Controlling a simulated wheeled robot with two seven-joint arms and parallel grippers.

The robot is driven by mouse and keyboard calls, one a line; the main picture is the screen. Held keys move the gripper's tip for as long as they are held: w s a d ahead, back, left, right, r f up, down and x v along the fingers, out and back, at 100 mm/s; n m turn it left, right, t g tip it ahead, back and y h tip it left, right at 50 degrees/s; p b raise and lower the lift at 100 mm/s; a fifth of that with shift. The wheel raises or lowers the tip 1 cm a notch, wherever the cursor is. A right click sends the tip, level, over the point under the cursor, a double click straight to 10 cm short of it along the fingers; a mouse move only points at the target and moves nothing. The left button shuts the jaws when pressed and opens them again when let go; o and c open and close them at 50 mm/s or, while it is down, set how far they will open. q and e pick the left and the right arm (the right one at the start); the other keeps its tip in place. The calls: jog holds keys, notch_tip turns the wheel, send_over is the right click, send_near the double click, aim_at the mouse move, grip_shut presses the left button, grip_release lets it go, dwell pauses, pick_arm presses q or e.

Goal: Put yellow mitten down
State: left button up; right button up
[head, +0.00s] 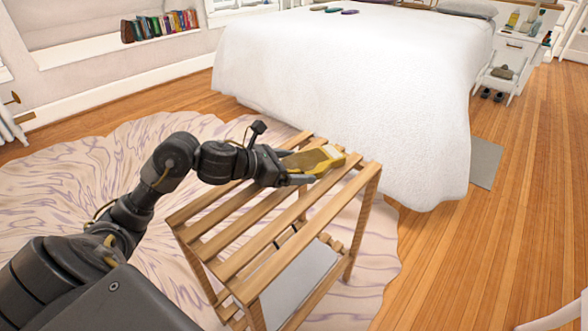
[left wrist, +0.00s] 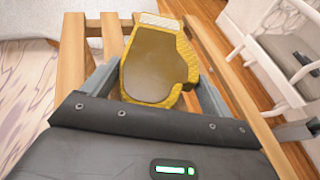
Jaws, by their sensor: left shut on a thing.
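The yellow mitten (head: 314,160) has a brown palm and a pale cuff. My left gripper (head: 296,166) is shut on it, over the far end of a slatted wooden rack (head: 246,223). In the left wrist view the mitten (left wrist: 158,65) lies between the two fingers of my left gripper (left wrist: 160,88), cuff pointing away, with rack slats below. I cannot tell whether the mitten touches the slats. My right gripper is in neither view.
A bed with a white cover (head: 350,85) stands just behind the rack. The rack has a lower shelf with a pale flat thing (head: 298,275) on it. A patterned rug (head: 90,180) lies under the rack.

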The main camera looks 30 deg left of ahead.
pick_arm(q)
jog(key=shift+f, duration=0.2)
jog(key=o, duration=0.8)
jog(key=shift+r, duration=0.15)
jog(key=shift+r, duration=0.2)
jog(key=p+v, duration=0.1)
jog(key=v, duration=1.1)
jog(key=shift+f, duration=0.1)
jog(key=shift+s, duration=0.1)
